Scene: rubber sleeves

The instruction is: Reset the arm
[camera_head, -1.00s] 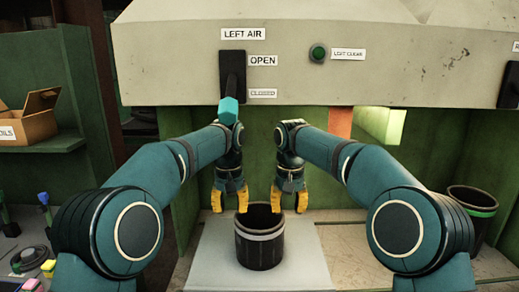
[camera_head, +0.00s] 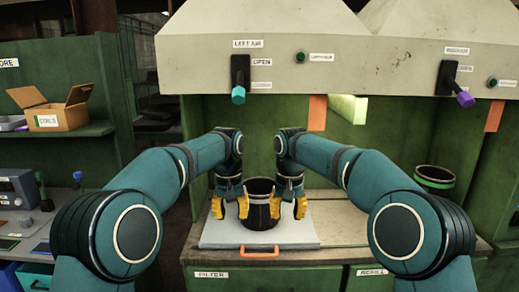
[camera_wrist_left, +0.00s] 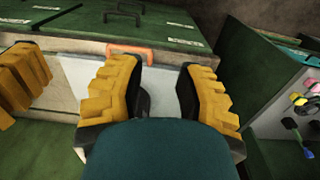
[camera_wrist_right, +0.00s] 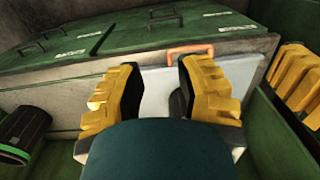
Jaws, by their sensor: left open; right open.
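My left gripper (camera_head: 230,208) has yellow fingers and hangs open at the left side of a black cylindrical sleeve (camera_head: 260,204) with a pale band. My right gripper (camera_head: 288,208) hangs open at the sleeve's right side. The sleeve stands upright on a light grey board (camera_head: 225,232) with an orange handle (camera_head: 260,252). In the left wrist view, the left fingers (camera_wrist_left: 160,95) are spread apart, with a dark bit of the sleeve between them. In the right wrist view, the right fingers (camera_wrist_right: 155,95) are also apart. I cannot tell whether any fingertip touches the sleeve.
A pale hood with a teal-tipped lever (camera_head: 239,95) and a purple-tipped lever (camera_head: 463,97) hangs above. A black bin with a green band (camera_head: 434,180) stands at right. An open cardboard box (camera_head: 62,113) sits on the left shelf. The counter right of the board is clear.

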